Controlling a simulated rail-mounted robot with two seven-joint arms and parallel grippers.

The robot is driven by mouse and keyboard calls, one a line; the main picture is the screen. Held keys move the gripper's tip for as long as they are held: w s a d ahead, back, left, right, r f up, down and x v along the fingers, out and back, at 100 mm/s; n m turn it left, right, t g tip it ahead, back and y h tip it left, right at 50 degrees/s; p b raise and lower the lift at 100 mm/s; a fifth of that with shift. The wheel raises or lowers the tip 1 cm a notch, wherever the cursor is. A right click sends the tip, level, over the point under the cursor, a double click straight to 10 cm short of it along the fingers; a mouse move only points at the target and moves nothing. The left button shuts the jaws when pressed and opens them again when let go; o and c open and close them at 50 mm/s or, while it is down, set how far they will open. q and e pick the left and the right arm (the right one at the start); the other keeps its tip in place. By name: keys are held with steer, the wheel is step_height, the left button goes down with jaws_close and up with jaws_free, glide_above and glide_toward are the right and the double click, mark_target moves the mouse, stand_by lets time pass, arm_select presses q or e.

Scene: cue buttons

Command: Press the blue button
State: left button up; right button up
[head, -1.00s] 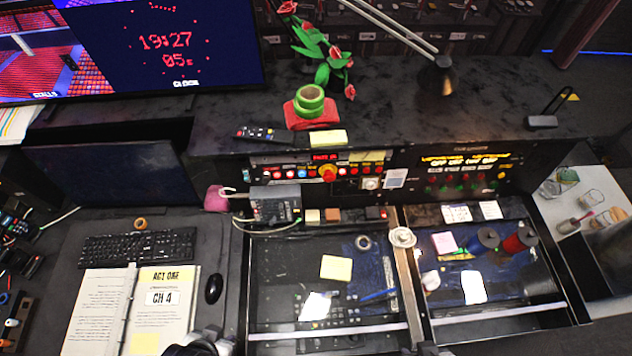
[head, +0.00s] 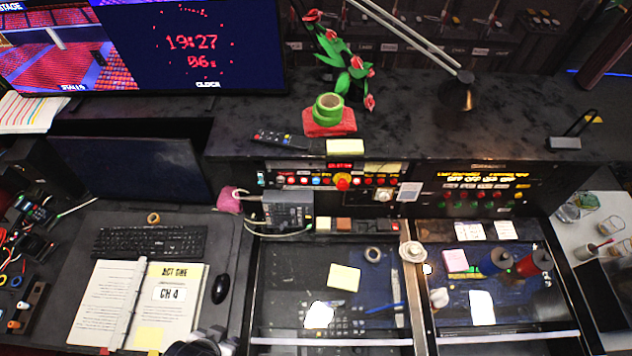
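The cue panel (head: 330,197) stands upright at the back of the desk, below the dark shelf. It has a row of small lit buttons, mostly red, with a large red and yellow mushroom button (head: 343,182). My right gripper is not in view.
A grey box (head: 288,209) stands in front of the panel's left part. A second panel (head: 480,190) is to the right. The keyboard (head: 150,241), open binder (head: 140,305) and mouse (head: 221,289) lie at left. A lamp (head: 457,92) hangs over the shelf.

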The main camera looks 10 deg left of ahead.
arm_select(q)
jaws_close()
stand_by(1.5)
